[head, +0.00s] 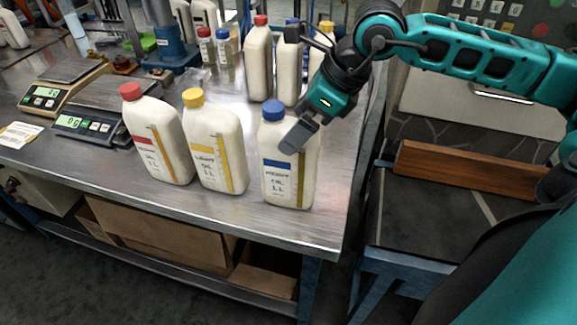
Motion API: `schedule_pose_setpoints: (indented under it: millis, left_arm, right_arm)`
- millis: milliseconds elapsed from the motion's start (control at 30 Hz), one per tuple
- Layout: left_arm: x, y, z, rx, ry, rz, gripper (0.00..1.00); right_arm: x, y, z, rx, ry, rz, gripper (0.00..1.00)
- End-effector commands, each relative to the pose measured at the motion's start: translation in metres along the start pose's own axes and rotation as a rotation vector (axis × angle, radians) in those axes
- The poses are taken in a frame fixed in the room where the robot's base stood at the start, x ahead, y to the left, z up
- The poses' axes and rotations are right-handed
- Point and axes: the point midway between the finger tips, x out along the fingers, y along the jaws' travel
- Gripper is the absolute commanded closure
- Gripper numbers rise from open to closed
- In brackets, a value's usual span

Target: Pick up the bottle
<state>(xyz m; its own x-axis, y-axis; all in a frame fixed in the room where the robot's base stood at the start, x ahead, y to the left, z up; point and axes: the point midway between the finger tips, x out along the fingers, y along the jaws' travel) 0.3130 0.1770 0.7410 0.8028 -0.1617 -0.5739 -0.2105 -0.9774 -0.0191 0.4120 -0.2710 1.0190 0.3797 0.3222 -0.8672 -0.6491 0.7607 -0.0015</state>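Three white bottles stand upright near the front edge of the metal table. The red-capped bottle (160,140) is on the left, the yellow-capped bottle (216,148) beside it, and the blue-capped bottle (288,175), labelled "Heavy Oil 1 L", on the right. My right gripper (297,137) reaches down from the upper right, overlapping the upper right of the blue-capped bottle and hiding part of its shoulder. I cannot tell whether it touches the bottle or whether its fingers are apart. The blue-capped bottle stands on the table. My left gripper is not in view.
More bottles stand behind, including a tall red-capped one (258,62). Two digital scales (100,113) are at the left. The table (110,172) ends just right of the blue-capped bottle. A wooden block (480,173) lies farther right.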

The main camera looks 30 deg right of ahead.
Motion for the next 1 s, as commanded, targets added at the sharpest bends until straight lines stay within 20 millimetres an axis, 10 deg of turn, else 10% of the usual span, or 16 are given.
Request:
schedule_pose_setpoints:
  millis: [567, 1000]
  left_arm:
    - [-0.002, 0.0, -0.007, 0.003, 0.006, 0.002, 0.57]
    - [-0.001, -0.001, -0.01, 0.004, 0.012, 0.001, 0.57]
  right_arm:
    - [0.045, -0.003, -0.001, 0.001, 0.0, 0.001, 0.04]
    - [0.044, -0.003, -0.001, 0.001, 0.0, 0.002, 0.46]
